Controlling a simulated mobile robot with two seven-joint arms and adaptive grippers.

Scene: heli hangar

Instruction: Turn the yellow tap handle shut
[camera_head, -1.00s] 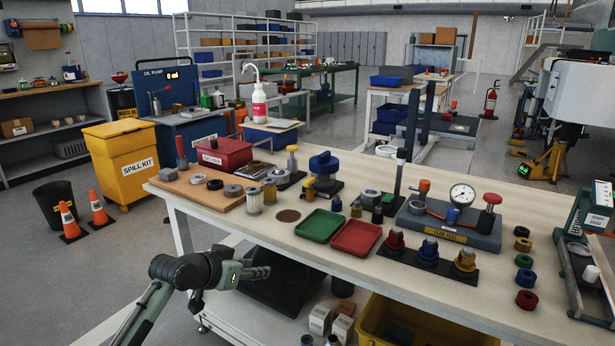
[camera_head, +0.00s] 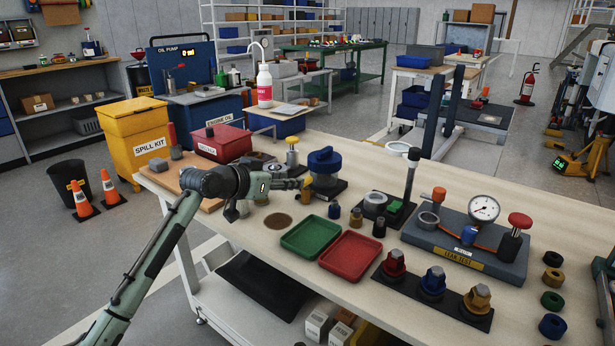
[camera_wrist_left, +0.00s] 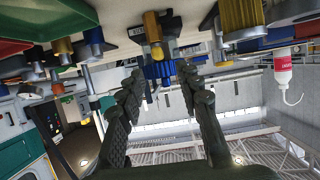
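The yellow tap handle (camera_head: 306,184) is on the near left side of a clear housing with a blue lid (camera_head: 324,160), on a dark base on the bench. My left gripper (camera_head: 297,184) points right, with its fingertips close to the handle in the head view. In the left wrist view the fingers (camera_wrist_left: 160,85) are apart with nothing between them. What looks like the yellow handle (camera_wrist_left: 152,28) shows beyond the fingertips there, so contact is not visible. The right gripper is not in view.
On the bench are a green tray (camera_head: 311,230), a red tray (camera_head: 349,250), a gauge unit (camera_head: 463,238) and coloured fittings (camera_head: 433,281). A wooden board (camera_head: 162,177) with a red box (camera_head: 222,142) lies left. Small parts stand close right of the housing.

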